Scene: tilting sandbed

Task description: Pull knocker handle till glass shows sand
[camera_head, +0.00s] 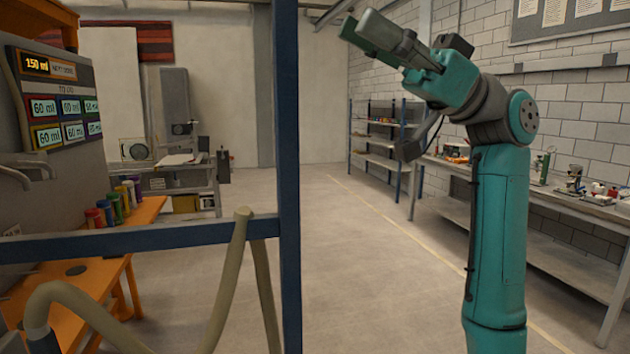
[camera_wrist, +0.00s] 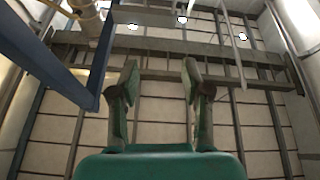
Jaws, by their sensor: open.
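My gripper (camera_head: 358,28) is raised high at the upper right of the head view, pointing up and to the left. In the wrist view my gripper (camera_wrist: 160,80) shows two fingers spread apart with nothing between them; it faces the ceiling. I cannot make out a knocker handle, a glass or any sand in either view. A grey panel (camera_head: 72,112) at the left carries lit displays reading 150 ml and several 60 ml values.
A blue frame post (camera_head: 288,180) and crossbar (camera_head: 150,238) stand left of my arm, with a beige hose (camera_head: 228,275) over the bar. An orange bench (camera_head: 140,215) holds coloured jars (camera_head: 115,205). A workbench (camera_head: 580,205) lines the right wall. The middle floor (camera_head: 350,240) is clear.

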